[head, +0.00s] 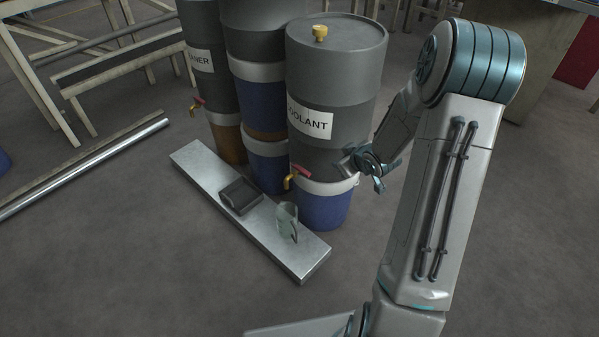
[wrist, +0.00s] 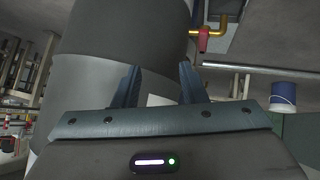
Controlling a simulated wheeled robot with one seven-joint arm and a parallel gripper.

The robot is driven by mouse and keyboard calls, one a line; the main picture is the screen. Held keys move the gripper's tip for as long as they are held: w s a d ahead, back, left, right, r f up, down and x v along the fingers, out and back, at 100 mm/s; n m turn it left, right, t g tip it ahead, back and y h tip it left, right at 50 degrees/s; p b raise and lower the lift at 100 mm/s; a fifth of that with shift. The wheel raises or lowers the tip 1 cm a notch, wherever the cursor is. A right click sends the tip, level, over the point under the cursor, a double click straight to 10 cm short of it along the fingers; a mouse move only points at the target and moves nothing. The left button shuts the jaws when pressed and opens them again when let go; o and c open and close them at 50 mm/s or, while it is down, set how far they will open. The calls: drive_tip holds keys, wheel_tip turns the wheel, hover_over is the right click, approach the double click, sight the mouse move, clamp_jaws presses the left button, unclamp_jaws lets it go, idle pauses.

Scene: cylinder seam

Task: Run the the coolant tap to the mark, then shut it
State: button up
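The coolant drum (head: 335,75) is dark grey, with a white label reading "OOLANT" in view, and stands on a blue-and-white drum. Its brass tap (head: 290,182) with a red handle (head: 300,171) sticks out low on its front left; the tap also shows at the top of the wrist view (wrist: 196,33). A clear jug (head: 287,222) stands upright on the metal shelf below the tap. I cannot make out a mark or any liquid. My gripper (head: 384,173) is right of the drum, apart from the tap. Its fingers are spread and empty in the wrist view (wrist: 160,82).
A dark open box (head: 240,195) sits on the long metal shelf (head: 200,163), left of the jug. Another drum with a red-handled tap (head: 197,105) stands farther left, and a middle drum (head: 262,40) between. The floor in front of the shelf is clear.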

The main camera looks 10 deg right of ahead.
sight(301, 168)
drive_tip(key=a+f+n+t+y+b, duration=0.1)
drive_tip(key=a+f+t+y+b, duration=0.1)
drive_tip(key=f+t+y, duration=0.3)
drive_tip(key=a+f+t+y+b, duration=0.1)
drive_tip(key=f+y+b, duration=0.25)
drive_tip(key=f, duration=0.35)
drive_tip(key=b+x, duration=0.1)
drive_tip(key=x, duration=0.5)
drive_tip(key=b+x, duration=0.1)
drive_tip(key=x, duration=0.5)
drive_tip(key=shift+a+f+b, duration=0.2)
drive_tip(key=shift+a+b, duration=0.1)
drive_tip(key=shift+a, duration=0.25)
clamp_jaws()
